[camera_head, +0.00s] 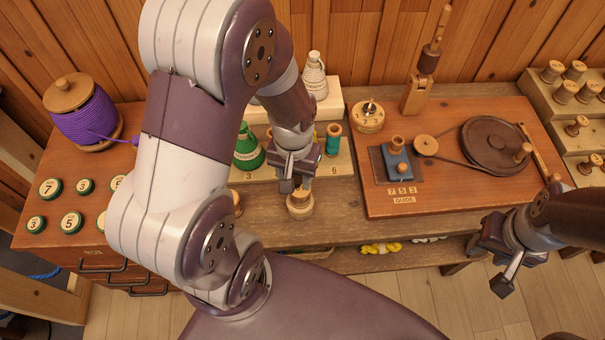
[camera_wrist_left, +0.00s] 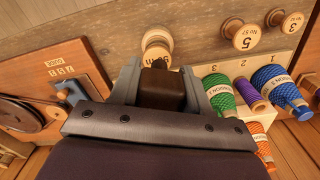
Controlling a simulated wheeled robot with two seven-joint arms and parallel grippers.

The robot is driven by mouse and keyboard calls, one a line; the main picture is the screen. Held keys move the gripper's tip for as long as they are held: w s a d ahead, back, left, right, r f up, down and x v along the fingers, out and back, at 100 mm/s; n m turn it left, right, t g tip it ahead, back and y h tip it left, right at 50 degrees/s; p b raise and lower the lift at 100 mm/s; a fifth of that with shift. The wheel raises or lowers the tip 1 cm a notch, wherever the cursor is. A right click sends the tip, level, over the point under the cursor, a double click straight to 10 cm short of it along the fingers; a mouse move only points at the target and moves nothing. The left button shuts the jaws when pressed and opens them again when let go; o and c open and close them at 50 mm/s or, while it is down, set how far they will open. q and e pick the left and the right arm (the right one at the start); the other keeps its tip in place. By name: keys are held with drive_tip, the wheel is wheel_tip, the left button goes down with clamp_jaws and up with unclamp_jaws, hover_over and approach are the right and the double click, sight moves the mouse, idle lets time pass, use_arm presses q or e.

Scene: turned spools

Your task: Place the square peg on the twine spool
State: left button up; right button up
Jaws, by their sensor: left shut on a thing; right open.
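My left gripper (camera_head: 293,183) is shut on a dark brown square block (camera_wrist_left: 162,88), the square peg by its shape, held between both fingers in the left wrist view. In the head view the gripper is above a small pale wooden spool (camera_head: 300,205) on the bench's front strip. A pale spool (camera_wrist_left: 157,42) also shows just beyond the block in the wrist view; whether they touch cannot be told. A large spool wound with purple twine (camera_head: 88,120) stands on the left cabinet. My right gripper (camera_head: 497,258) is open and empty, in front of the bench at the right.
A stepped rack with coloured thread cones (camera_head: 247,150) stands behind my left gripper. A board with a dark wheel (camera_head: 495,145) and a blue guide block (camera_head: 397,160) covers the bench's right side. Small spools fill shelves (camera_head: 560,120) at far right. My left arm hides part of the cabinet.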

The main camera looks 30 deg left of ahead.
use_arm(q)
drive_tip(key=w, duration=0.1)
drive_tip(key=w+f, duration=0.2)
drive_tip(key=shift+w+a, duration=0.2)
drive_tip(key=shift+a, duration=0.15)
drive_tip(key=f, duration=0.3)
drive_tip(key=shift+s+d+f, duration=0.1)
drive_tip(key=shift+s+f, duration=0.1)
drive_tip(key=shift+s, duration=0.05)
drive_tip(key=shift+w+f, duration=0.25)
drive_tip(key=shift+f, duration=0.15)
drive_tip(key=shift+s+f, duration=0.1)
drive_tip(key=o, duration=1)
drive_tip(key=shift+o, duration=0.2)
